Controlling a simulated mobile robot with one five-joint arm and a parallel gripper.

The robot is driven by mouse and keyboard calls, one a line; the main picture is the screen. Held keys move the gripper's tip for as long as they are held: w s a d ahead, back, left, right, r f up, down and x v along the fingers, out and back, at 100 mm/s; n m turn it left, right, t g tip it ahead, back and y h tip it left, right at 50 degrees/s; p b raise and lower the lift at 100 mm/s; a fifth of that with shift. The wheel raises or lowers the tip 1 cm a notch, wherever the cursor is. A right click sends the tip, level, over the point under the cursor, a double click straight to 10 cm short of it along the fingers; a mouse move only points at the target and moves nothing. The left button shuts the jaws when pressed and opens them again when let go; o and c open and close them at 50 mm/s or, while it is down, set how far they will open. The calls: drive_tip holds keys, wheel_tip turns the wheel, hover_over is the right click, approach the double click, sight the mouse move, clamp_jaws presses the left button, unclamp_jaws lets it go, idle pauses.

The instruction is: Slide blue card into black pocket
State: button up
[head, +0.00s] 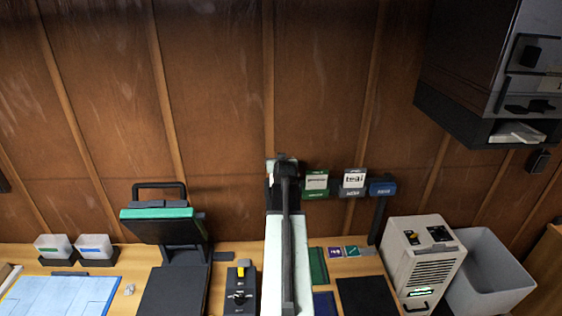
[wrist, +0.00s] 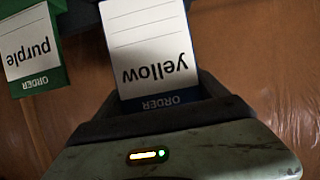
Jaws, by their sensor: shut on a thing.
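My gripper (wrist: 160,110) is shut on the blue card (wrist: 150,45), which has a white label reading "yellow" and "ORDER", upside down in the wrist view. In the head view my gripper (head: 284,168) is raised in front of the wooden wall, and my arm mostly hides the held card.
Below are a beige machine (head: 420,262), a grey bin (head: 488,275) and dark mats (head: 367,296). A dark cabinet (head: 470,70) overhangs at upper right.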

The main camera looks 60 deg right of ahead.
drive_tip(key=shift+s+f+b, duration=0.3)
drive_tip(key=shift+f, duration=0.15)
drive_tip(key=shift+s+f+b, duration=0.2)
drive_tip(key=shift+f+b, duration=0.35)
wheel_tip(320, 180, down, 3)
drive_tip(key=b, duration=0.3)
drive_tip(key=shift+w+f, duration=0.1)
drive_tip(key=shift+w, duration=0.05)
drive_tip(key=o, duration=0.5)
drive_tip(key=shift+o, duration=0.2)
